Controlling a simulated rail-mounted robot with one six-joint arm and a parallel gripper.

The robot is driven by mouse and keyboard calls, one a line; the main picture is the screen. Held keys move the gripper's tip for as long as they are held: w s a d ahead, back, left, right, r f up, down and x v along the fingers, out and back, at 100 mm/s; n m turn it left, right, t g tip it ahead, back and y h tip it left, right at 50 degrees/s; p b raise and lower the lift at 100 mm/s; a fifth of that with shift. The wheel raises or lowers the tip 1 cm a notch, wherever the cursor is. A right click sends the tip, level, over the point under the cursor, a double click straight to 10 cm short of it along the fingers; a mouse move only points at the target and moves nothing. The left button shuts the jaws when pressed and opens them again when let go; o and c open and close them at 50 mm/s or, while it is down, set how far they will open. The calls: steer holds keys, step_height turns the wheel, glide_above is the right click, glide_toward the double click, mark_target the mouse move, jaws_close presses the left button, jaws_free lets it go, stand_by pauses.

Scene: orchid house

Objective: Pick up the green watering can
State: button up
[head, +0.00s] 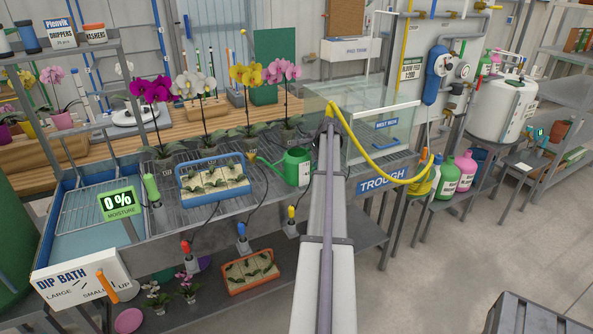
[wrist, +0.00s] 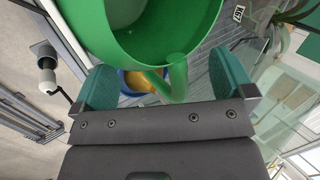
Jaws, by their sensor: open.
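The green watering can (head: 291,167) stands upright on the slatted bench in the head view, just left of my arm. Its spout points left and ends in an orange rose (head: 251,157). In the wrist view the can (wrist: 130,40) is large and close, filling the top middle with its open rim. A curved green piece, apparently its handle (wrist: 178,78), lies between my fingers in the picture. My gripper (wrist: 162,84) is open, with a teal pad on each side. I cannot tell whether it touches the can. In the head view my arm hides the gripper.
Potted orchids (head: 202,90) stand in a row behind the can. A blue-framed basket (head: 213,182) of seedlings lies to its left. A glass tank (head: 372,120) with a yellow hose (head: 375,170) is close on the right. Probes with cables stand along the bench front.

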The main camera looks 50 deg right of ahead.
jaws_close()
stand_by(0.8)
